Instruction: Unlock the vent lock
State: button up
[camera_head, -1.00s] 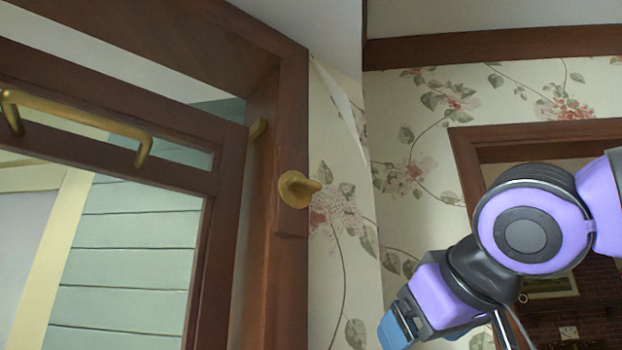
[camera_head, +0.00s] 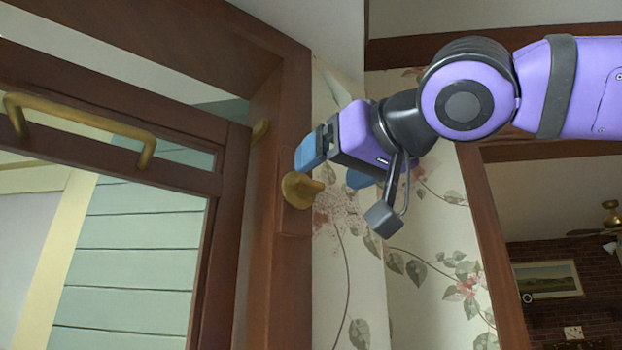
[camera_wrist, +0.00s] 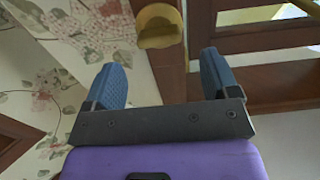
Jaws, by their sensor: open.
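The vent lock is a brass knob (camera_head: 300,190) with a small thumb-turn, mounted on the brown wooden frame at the right side of the door. My gripper (camera_head: 330,165) is raised beside it, with one blue finger just above the knob in the head view. In the wrist view the knob (camera_wrist: 158,26) lies ahead of and between the two open blue fingers (camera_wrist: 163,75), apart from both. Nothing is held between the fingers.
A brown framed door (camera_head: 225,200) with a long brass handle (camera_head: 80,122) is at left. Floral wallpaper (camera_head: 345,290) is right of the frame, then a doorway (camera_head: 545,225) to another room.

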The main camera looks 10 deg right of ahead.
aim_at(313, 179)
jog(key=shift+x, duration=2.75)
jog(key=shift+c, duration=0.2)
jog(key=c, duration=0.9)
